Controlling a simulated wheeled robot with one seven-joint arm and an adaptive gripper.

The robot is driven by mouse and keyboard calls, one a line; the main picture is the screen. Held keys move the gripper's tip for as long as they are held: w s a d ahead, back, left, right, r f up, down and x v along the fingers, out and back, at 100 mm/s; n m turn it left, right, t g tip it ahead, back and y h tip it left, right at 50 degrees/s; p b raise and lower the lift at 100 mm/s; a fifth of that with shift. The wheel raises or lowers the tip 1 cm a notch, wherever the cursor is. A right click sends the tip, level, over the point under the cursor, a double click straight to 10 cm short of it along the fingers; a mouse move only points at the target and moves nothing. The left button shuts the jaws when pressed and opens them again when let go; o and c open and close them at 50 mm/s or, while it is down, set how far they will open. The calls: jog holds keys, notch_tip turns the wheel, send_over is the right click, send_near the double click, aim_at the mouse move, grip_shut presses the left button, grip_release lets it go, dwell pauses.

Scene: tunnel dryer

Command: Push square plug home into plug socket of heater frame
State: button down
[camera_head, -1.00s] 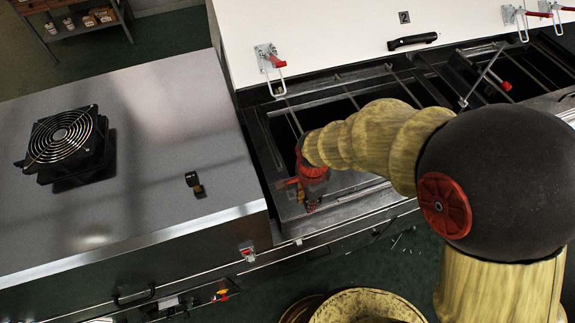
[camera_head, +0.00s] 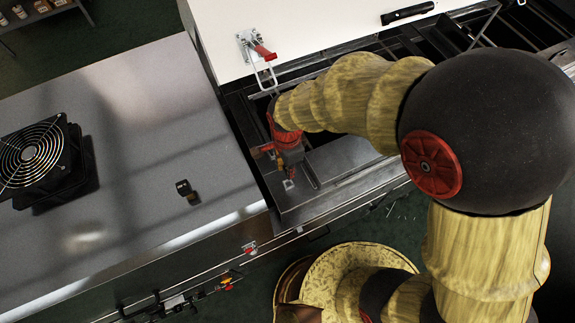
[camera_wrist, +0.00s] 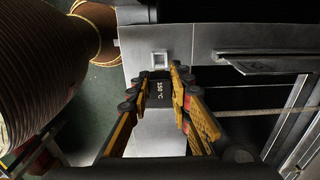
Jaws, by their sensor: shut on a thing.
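The square plug (camera_wrist: 159,95) is a dark block marked "150°C", held between the fingertips of my gripper (camera_wrist: 159,74) in the wrist view. The plug socket (camera_wrist: 159,58) is a small pale-rimmed square on the grey metal heater frame (camera_wrist: 210,48), just beyond the fingertips. The plug appears short of the socket in the picture; the height between them cannot be told. In the head view my red gripper (camera_head: 289,166) is over the near left corner of the heater frame (camera_head: 335,190), and the plug is hard to make out.
A steel worktop (camera_head: 130,130) on the left carries a black fan (camera_head: 45,155) and a small dark part (camera_head: 186,189). A white panel with a red-handled clamp (camera_head: 258,48) stands behind the frame. Dark openings with rails lie right of the gripper.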

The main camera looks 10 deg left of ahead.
jog(key=shift+f+b, duration=1.9)
jog(key=shift+f, duration=1)
jog(key=shift+s+f+b, duration=0.1)
jog(key=shift+f+b, duration=0.55)
jog(key=shift+f, duration=0.75)
jog(key=c, duration=1.5)
grip_release()
jog(key=shift+c, duration=0.2)
notch_tip(320, 180, up, 12)
